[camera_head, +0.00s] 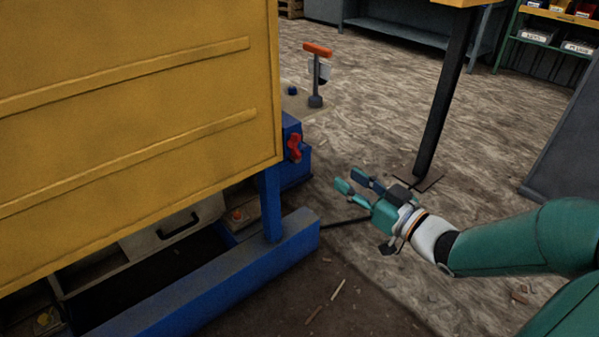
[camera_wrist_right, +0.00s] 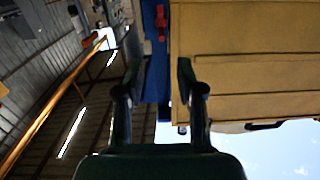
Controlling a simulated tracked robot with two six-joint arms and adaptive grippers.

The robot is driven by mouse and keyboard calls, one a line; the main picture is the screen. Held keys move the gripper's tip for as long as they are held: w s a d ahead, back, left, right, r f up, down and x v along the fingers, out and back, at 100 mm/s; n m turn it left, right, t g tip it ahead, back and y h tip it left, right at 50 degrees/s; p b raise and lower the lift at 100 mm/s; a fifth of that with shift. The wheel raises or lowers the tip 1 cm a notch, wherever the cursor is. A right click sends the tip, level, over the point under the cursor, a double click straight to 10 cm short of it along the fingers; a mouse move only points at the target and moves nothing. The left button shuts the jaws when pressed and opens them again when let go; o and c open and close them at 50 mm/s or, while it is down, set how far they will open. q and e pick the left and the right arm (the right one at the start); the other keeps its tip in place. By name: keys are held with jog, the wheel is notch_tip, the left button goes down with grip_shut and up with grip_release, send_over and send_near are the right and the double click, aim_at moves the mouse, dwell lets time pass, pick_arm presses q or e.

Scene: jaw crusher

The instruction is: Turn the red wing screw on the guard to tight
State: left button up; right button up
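The red wing screw (camera_head: 295,148) sits on the blue post at the right edge of the yellow guard (camera_head: 140,110). In the right wrist view the red wing screw (camera_wrist_right: 161,22) shows near the top, beside the yellow guard (camera_wrist_right: 245,60). My right gripper (camera_head: 356,184) is open and empty, to the right of and a little below the screw, clear of it. In the wrist view its two fingers (camera_wrist_right: 158,85) stand apart with nothing between them. My left gripper is in neither view.
A blue beam (camera_head: 215,275) runs along the floor below the guard. A dark post (camera_head: 440,105) stands behind my right gripper. An orange-topped T-handle (camera_head: 317,70) stands farther back. A grey panel (camera_head: 570,150) is at the right. Floor between the guard and the dark post is mostly clear.

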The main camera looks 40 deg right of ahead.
jog(key=b, duration=0.3)
send_near(299, 146)
jog(key=w, duration=0.9)
jog(key=shift+w+a+f, duration=0.1)
jog(key=shift+w+a, duration=0.2)
jog(key=shift+w, duration=0.1)
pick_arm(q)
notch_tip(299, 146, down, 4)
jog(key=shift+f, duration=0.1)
pick_arm(e)
grip_shut()
jog(key=shift+a, duration=0.2)
jog(key=shift+d, duration=0.15)
